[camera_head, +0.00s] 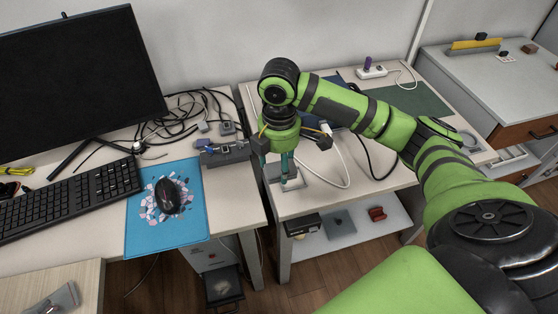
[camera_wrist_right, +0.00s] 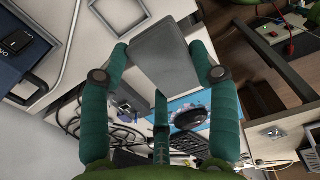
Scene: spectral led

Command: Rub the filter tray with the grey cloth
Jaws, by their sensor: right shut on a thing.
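My right gripper (camera_head: 288,172) reaches down over the front left part of the middle table, its teal fingers low near the tabletop. In the right wrist view my right gripper (camera_wrist_right: 160,77) is shut on the grey cloth (camera_wrist_right: 163,52), a flat grey piece between its fingers. A shallow pale square frame (camera_wrist_right: 103,23), which looks like the filter tray, lies on the table beside the cloth, apart from it in that picture. In the head view a pale grey shape (camera_head: 276,170) shows behind the fingertips; I cannot tell whether it is cloth or tray. My left gripper is not in view.
A white cable (camera_head: 345,170) loops on the table right of the gripper. A small grey device (camera_head: 225,155) stands at the left desk's edge, near the mouse pad (camera_head: 140,235). A lower shelf (camera_head: 350,240) holds small items. A green mat (camera_head: 400,98) lies behind my arm.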

